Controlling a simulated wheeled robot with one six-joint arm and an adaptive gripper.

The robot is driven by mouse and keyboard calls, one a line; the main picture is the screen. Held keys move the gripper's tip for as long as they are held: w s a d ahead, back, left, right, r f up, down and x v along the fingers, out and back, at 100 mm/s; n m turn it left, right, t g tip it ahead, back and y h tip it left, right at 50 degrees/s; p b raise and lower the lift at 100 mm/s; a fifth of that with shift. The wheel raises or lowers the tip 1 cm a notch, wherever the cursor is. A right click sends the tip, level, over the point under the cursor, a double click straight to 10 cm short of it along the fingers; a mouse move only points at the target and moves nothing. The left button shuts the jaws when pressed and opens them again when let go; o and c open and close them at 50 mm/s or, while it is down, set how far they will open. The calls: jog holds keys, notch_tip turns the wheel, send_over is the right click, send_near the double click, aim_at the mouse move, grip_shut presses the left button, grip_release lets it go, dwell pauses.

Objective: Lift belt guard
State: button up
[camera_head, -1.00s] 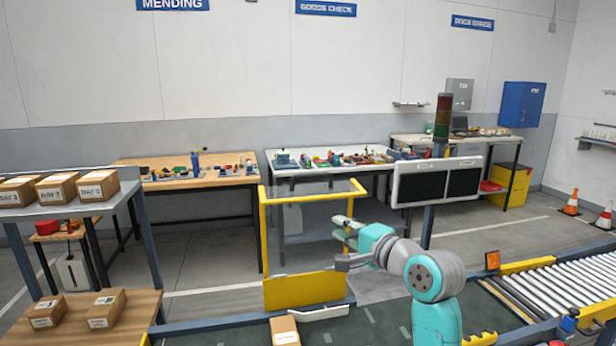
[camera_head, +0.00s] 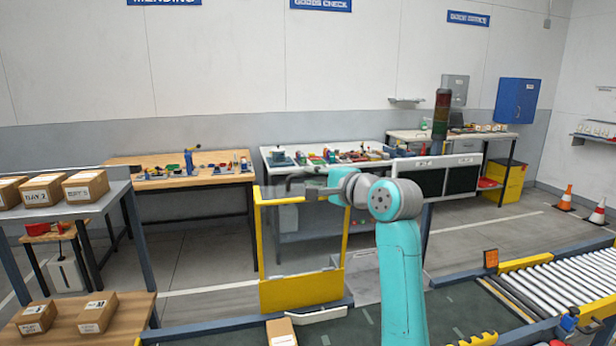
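The belt guard (camera_head: 302,291) is a yellow frame with a see-through panel and a solid yellow lower plate. It stands upright at the far edge of the belt, left of my arm. My gripper (camera_head: 296,186) is at the height of the guard's top bar, reaching leftward along it. My gripper and wrist cover much of that bar. Whether the fingers touch or enclose the bar, and whether they are open or shut, is too small to tell.
A carton (camera_head: 281,332) lies on the dark belt in front of the guard. A roller conveyor (camera_head: 567,282) with yellow side rails is at right. A dark double panel (camera_head: 447,181) stands behind my arm. Shelves with cartons (camera_head: 85,186) are at left, workbenches behind.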

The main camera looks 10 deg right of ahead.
jog(key=shift+x, duration=1.25)
grip_shut()
jog(key=s+f+t, duration=0.1)
jog(key=s+f, duration=0.1)
jog(key=s, duration=0.3)
jog(key=shift+s+n+t+y, duration=0.3)
jog(key=shift+s+t+y, duration=0.1)
